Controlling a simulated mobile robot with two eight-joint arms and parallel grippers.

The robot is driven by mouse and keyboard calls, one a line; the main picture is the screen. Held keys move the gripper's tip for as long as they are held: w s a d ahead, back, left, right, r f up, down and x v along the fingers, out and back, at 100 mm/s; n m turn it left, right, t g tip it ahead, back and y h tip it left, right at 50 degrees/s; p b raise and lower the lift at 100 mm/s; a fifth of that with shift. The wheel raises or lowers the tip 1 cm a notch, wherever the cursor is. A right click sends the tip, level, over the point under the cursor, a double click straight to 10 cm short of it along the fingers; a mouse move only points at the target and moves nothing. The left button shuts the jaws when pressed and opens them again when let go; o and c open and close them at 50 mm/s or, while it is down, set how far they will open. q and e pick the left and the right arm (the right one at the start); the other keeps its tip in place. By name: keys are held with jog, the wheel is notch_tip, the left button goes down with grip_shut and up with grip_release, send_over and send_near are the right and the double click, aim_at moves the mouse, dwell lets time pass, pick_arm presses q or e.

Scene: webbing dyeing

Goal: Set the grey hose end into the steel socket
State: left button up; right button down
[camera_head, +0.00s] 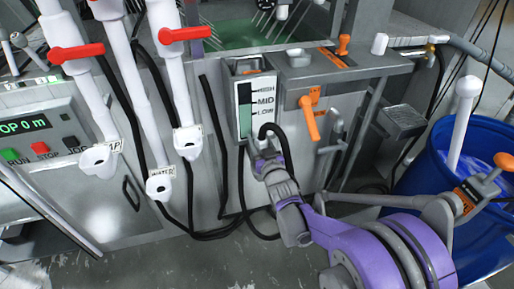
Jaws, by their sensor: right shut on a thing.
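My right gripper (266,154) is in the middle of the view, in front of the grey cabinet and just below the level gauge. It is shut on a dark hose (272,128), which arches up over the jaws and bends down behind my purple wrist. The hose end is hidden at the jaws, so I cannot tell its exact pose or whether it touches anything. I cannot make out the steel socket for certain; my gripper may cover it. My left gripper is not in view.
A gauge (245,103) marked HIGH, MID, LOW is just above the gripper. An orange lever (310,117) is close on its right. White pipes with red handles (184,34) and funnel cups (187,140) stand left. A blue barrel (480,150) is at right. Dark hoses lie below.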

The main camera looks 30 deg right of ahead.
jog(key=shift+d, duration=0.2)
jog(key=shift+f+b, duration=1.65)
jog(key=shift+f, duration=0.45)
jog(key=shift+f+b, duration=1.1)
jog(key=shift+f, duration=0.3)
jog(key=shift+c, duration=1.3)
grip_release()
